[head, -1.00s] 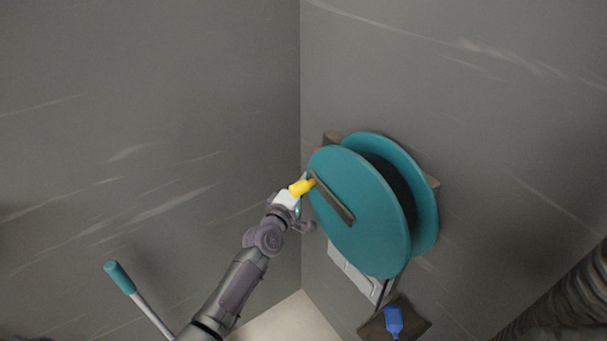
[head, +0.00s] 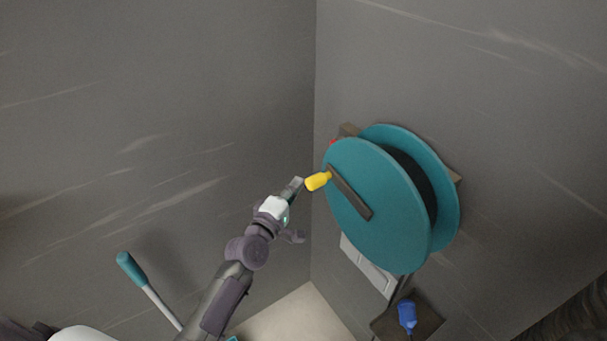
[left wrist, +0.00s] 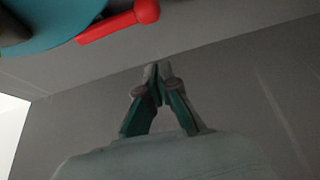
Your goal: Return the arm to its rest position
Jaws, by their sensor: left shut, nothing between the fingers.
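My left gripper (head: 296,185) is shut and empty. In the head view its tip is just left of the yellow crank handle (head: 318,181) on the large teal reel (head: 375,205); the handle stands free of the fingers. In the left wrist view the gripper's fingers (left wrist: 157,72) meet at the tips with nothing between them. That view also shows a red handle (left wrist: 118,23) and part of the teal reel (left wrist: 50,25) at the upper left. My right gripper is not in view.
The reel hangs on the grey wall (head: 500,130) right of the corner. Below it are a grey panel (head: 368,268) and a blue object (head: 407,316) on a dark base. A teal-gripped lever (head: 131,268) stands at lower left. The space left of my gripper is clear.

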